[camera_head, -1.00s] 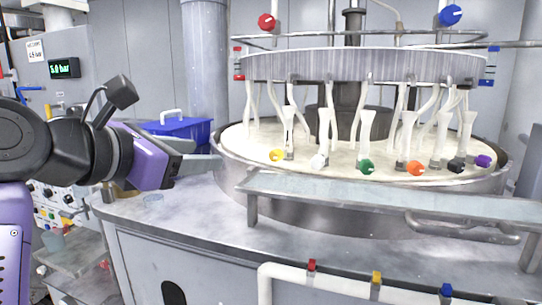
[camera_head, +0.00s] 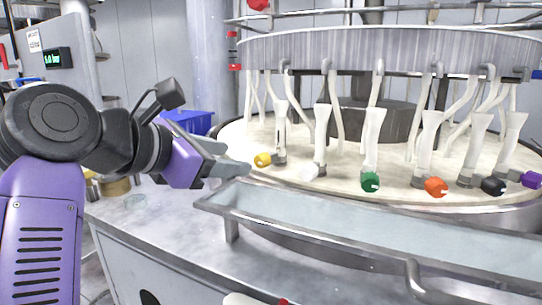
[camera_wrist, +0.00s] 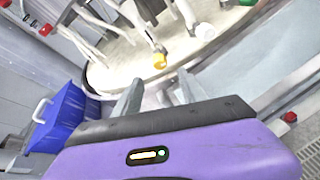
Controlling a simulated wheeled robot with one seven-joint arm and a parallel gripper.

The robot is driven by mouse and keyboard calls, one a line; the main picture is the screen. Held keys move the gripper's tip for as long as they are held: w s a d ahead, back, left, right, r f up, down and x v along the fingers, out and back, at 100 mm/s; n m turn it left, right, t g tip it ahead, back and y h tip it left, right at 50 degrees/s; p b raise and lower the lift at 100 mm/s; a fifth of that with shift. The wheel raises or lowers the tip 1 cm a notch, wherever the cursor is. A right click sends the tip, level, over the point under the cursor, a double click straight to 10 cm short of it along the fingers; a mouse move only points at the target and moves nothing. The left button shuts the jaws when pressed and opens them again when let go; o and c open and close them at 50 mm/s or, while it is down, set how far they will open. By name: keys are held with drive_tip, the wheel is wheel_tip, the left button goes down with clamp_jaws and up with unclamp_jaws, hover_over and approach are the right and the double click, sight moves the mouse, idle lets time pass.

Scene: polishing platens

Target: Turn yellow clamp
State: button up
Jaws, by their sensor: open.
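The yellow clamp (camera_head: 263,160) is a small round knob at the foot of a white tube, at the left front of the round platen (camera_head: 330,178). It also shows in the wrist view (camera_wrist: 159,61), beyond and roughly between my fingertips. My gripper (camera_head: 236,166) is purple with grey fingers. It reaches in from the left, just short of the knob and apart from it. In the wrist view my two fingers (camera_wrist: 160,88) are spread with nothing between them.
White (camera_head: 310,172), green (camera_head: 371,182), orange (camera_head: 436,187), black (camera_head: 493,187) and purple (camera_head: 532,180) knobs line the platen's front. A metal trough (camera_head: 330,222) runs before it. A blue box (camera_head: 190,122) stands behind my gripper. White tubes rise above the knobs.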

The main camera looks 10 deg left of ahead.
sight(258, 161)
drive_tip(key=x, duration=0.8)
drive_tip(key=shift+w+d+r, duration=0.1)
drive_tip(key=shift+c, duration=0.4)
clamp_jaws()
